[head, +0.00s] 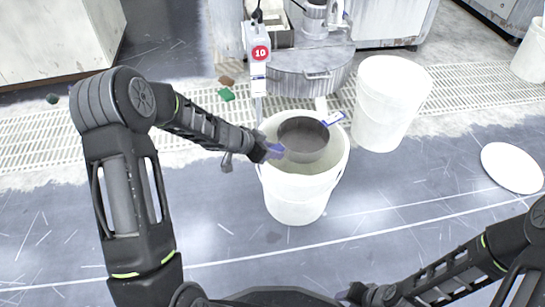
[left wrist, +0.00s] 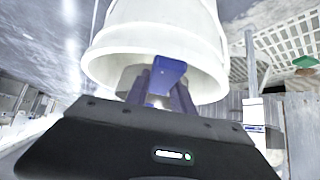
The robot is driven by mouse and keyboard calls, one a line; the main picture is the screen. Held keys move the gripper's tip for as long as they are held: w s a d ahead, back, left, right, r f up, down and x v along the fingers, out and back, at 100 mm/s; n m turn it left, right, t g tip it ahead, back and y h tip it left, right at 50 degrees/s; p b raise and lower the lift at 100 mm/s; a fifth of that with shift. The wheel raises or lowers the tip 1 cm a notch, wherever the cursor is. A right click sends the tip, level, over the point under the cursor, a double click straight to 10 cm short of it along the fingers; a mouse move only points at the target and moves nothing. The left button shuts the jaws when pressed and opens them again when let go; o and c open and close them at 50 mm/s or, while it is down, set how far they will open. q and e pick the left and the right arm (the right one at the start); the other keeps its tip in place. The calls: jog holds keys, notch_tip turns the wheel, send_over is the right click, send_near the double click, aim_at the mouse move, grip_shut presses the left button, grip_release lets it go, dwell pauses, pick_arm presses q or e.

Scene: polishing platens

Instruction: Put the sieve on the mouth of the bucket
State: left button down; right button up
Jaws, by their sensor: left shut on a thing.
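The white bucket (head: 297,205) stands upright on the floor, its open mouth facing up. The round sieve (head: 304,142) with a dark mesh is over the mouth, within its outline. Its far blue-and-white handle tab (head: 333,119) reaches the far right rim. My left gripper (head: 268,151) is shut on the near blue handle at the mouth's left side. A blue handle (left wrist: 170,72) shows at the fingers in the left wrist view, before the white bucket (left wrist: 160,28). I cannot tell whether the sieve touches the rim. My right gripper (head: 362,293) is low in the head view, its jaws unclear.
A second white bucket (head: 385,110) stands close behind on the right. A machine with a grey round drum (head: 300,78) is behind the bucket. A white disc (head: 512,167) lies at the right. A green piece (head: 227,94) lies on the floor grating. Floor left of the bucket is clear.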

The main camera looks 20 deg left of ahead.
pick_arm(q)
jog(key=shift+f, duration=0.85)
jog(key=shift+r, duration=0.1)
pick_arm(e)
jog(key=shift+w+f, duration=0.15)
jog(key=shift+f, duration=0.4)
pick_arm(q)
jog(key=c, duration=1.1)
grip_release()
